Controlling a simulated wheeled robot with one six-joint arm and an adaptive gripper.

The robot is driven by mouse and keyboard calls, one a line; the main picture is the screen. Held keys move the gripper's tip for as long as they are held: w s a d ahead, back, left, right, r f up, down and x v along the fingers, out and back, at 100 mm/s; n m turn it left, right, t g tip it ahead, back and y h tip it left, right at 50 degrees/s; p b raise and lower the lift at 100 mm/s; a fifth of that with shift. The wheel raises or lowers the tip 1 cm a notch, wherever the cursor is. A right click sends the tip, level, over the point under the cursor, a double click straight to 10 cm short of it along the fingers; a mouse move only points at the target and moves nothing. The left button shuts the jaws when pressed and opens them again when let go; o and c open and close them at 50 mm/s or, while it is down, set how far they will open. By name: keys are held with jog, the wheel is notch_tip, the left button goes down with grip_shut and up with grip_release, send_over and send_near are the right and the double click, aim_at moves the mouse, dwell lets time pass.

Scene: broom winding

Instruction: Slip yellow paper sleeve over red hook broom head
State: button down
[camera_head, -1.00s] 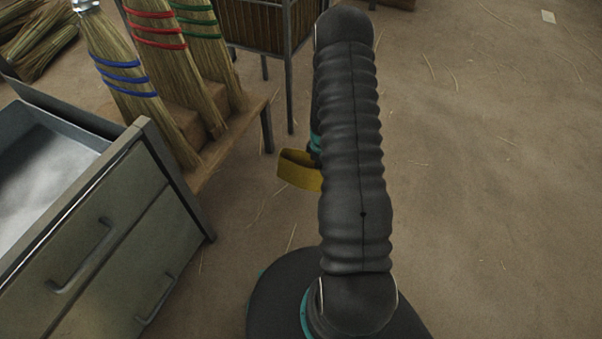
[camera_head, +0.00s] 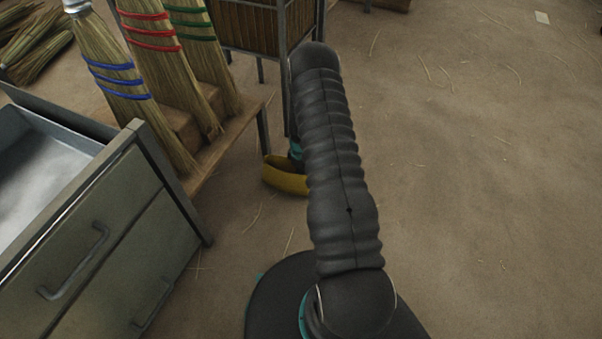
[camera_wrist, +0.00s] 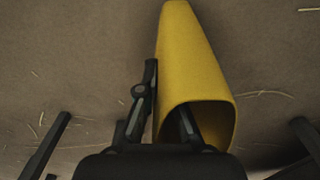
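The yellow paper sleeve (camera_wrist: 190,55) is a hollow tapered tube in the wrist view, with its wider open end toward the camera. My gripper (camera_wrist: 163,98) is shut on its left wall, one finger outside and the other partly hidden inside the opening. In the head view the sleeve (camera_head: 285,177) shows left of my arm, which hides most of the gripper. The red-banded broom (camera_head: 160,60) stands between the blue-banded broom (camera_head: 120,85) and the green-banded broom (camera_head: 205,50), left of and apart from the sleeve. I see no hook on its visible part.
The brooms rest on a wooden bench (camera_head: 232,142). A metal-framed bin (camera_head: 245,25) is behind the bench.

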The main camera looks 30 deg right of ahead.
jog(key=shift+f, duration=0.1)
jog(key=shift+f, duration=0.15)
jog(key=c, duration=1.3)
grip_release()
jog(key=shift+r+p, duration=0.2)
jog(key=shift+p, duration=0.15)
